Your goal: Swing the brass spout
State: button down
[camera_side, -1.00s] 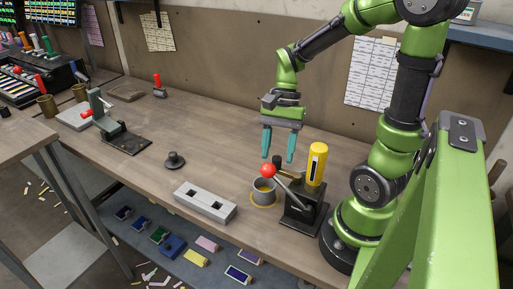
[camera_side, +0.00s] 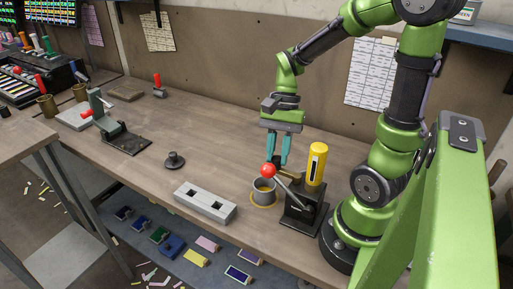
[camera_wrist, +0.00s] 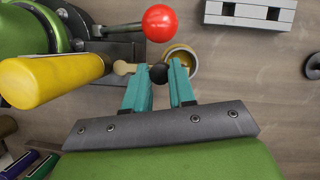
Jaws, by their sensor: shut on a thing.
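The brass spout (camera_wrist: 124,68) is a short stub beside the yellow cylinder (camera_side: 317,164) on a black dispenser base (camera_side: 302,217). A dark round knob (camera_wrist: 158,74) sits at its end. My gripper (camera_side: 279,163) is shut on this knob, with one teal finger on each side in the wrist view (camera_wrist: 160,78). In the side view the red-balled lever partly hides the spout. The lever's red ball (camera_side: 268,170) is in front of the fingertips. A grey cup (camera_side: 263,193) with a yellow ring stands just left of the base, below the spout.
A grey block with two square holes (camera_side: 205,202) lies left of the cup. A dark round knob-topped disc (camera_side: 174,160) and a green lever press (camera_side: 116,128) stand farther left. The bench (camera_side: 215,130) behind them is mostly clear.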

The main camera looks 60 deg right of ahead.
jog(key=shift+d, duration=0.1)
jog(key=shift+s+d+m+t+h, duration=0.25)
jog(key=shift+s+d+m+t, duration=0.4)
jog(key=shift+m, duration=1.35)
jog(key=shift+s+d+m+t+h, duration=0.3)
jog(key=shift+d+m+t, duration=0.5)
jog(key=shift+m, duration=1.2)
jog(key=shift+s+d+m+t+h, duration=0.15)
jog(key=shift+s+d+m+t, duration=0.55)
jog(key=shift+m, duration=1.3)
jog(key=shift+d, duration=0.1)
jog(key=c, duration=0.9)
grip_release()
jog(key=shift+c, duration=0.2)
